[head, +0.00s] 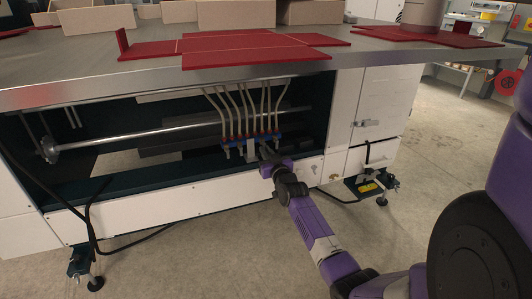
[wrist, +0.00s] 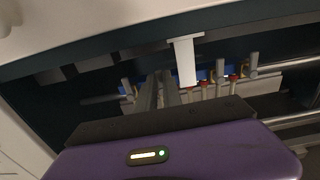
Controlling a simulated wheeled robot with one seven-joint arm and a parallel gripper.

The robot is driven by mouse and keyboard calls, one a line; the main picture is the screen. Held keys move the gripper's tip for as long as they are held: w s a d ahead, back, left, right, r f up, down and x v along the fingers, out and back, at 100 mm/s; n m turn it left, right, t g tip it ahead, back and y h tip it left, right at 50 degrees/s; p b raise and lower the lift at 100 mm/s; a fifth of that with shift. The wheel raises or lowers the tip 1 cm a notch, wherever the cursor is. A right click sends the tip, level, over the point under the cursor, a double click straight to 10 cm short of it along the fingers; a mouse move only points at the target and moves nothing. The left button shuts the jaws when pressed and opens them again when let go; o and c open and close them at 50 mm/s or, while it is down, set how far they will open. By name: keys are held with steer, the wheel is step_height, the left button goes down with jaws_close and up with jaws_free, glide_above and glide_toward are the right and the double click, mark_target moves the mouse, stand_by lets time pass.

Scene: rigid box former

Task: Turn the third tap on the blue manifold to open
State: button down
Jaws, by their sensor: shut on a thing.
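The blue manifold (head: 233,141) sits in the open bay under the table, with several red fittings and pale hoses rising from it. It also shows in the wrist view (wrist: 205,74) as a blue bar with grey tap levers (wrist: 252,64). A white bracket (wrist: 186,62) stands in front of it. My gripper (head: 265,159) reaches the manifold from the front right. In the wrist view, its fingers (wrist: 160,86) are close together at the manifold, left of the bracket, shut on a tap lever. The fingers hide most of that lever, and I cannot tell its angle or its place in the row.
The steel table edge (head: 180,69) overhangs the bay. A shiny horizontal rod (head: 140,136) runs behind the manifold. A white lower panel (head: 190,205) lies below the opening. A black cable (head: 92,215) hangs at the left. The floor in front is clear.

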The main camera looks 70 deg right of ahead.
steer(key=shift+f, duration=0.1)
steer(key=c, duration=1.5)
jaws_free()
steer(key=shift+s, duration=0.1)
steer(key=v, duration=0.7)
steer(key=shift+s+a, duration=0.2)
steer(key=shift+a, duration=0.05)
